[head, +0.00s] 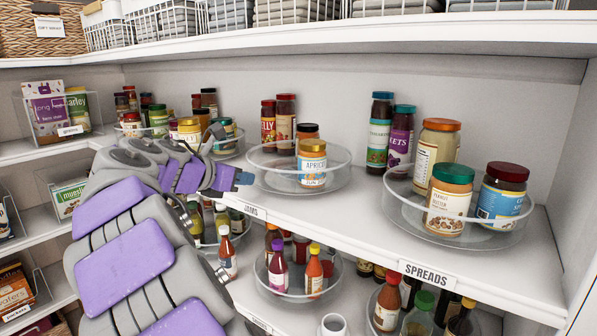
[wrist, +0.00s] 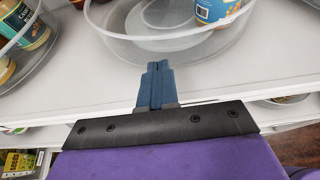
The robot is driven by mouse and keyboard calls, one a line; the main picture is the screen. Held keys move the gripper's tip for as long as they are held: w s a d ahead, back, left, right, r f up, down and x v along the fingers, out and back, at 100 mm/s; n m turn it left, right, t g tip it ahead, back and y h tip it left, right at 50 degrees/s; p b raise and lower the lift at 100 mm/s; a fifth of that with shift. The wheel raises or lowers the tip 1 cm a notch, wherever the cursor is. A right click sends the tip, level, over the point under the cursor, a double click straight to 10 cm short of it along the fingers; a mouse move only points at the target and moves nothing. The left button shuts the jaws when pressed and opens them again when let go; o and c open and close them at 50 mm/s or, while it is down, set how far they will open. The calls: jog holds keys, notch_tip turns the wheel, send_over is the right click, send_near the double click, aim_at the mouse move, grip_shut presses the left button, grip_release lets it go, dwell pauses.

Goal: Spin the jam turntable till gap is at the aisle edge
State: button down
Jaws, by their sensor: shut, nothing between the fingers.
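The jam turntable (head: 335,180) is a clear round tray in the middle of the shelf, near the "JAMS" label (head: 252,211). An apricot jar (head: 312,165) with a gold lid stands at its right front, with a darker-lidded jar (head: 307,133) behind. Its left front floor is bare. Two tall red-lidded jars stand at its back left; I cannot tell if they are inside. My gripper (head: 243,178) is shut and empty at the tray's left rim. In the wrist view its blue fingertips (wrist: 158,68) overlap the tray's clear wall (wrist: 115,42); contact is unclear.
A spreads turntable (head: 395,203) with several jars stands right. Another jar-filled turntable (head: 232,152) stands left, close to my gripper. Tall jars (head: 380,130) stand between the jam and spreads trays. Bottle turntables (head: 290,297) sit on the shelf below. The front shelf strip is clear.

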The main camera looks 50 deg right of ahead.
aim_at(272, 180)
jog(key=shift+d+p, duration=0.65)
jog(key=shift+d, duration=0.25)
jog(key=shift+s, duration=0.2)
dwell(0.3)
jog(key=shift+s+a+p, duration=0.15)
jog(key=shift+s+p, duration=0.2)
jog(key=shift+s, duration=0.55)
jog(key=shift+s+d+p, duration=0.15)
jog(key=shift+s+p, duration=0.15)
jog(key=shift+s, duration=0.2)
jog(key=shift+s+d+p, duration=0.15)
jog(key=shift+s+p, duration=0.1)
jog(key=shift+s, duration=0.25)
jog(key=shift+s+a+r+p, duration=0.1)
jog(key=shift+s+a+p, duration=0.05)
jog(key=shift+a+p, duration=0.35)
jog(key=shift+s+a+r+p, duration=0.1)
jog(key=shift+a+p, duration=0.15)
jog(key=shift+a, duration=0.3)
jog(key=shift+s+a+f, duration=0.15)
jog(key=shift+a, duration=0.55)
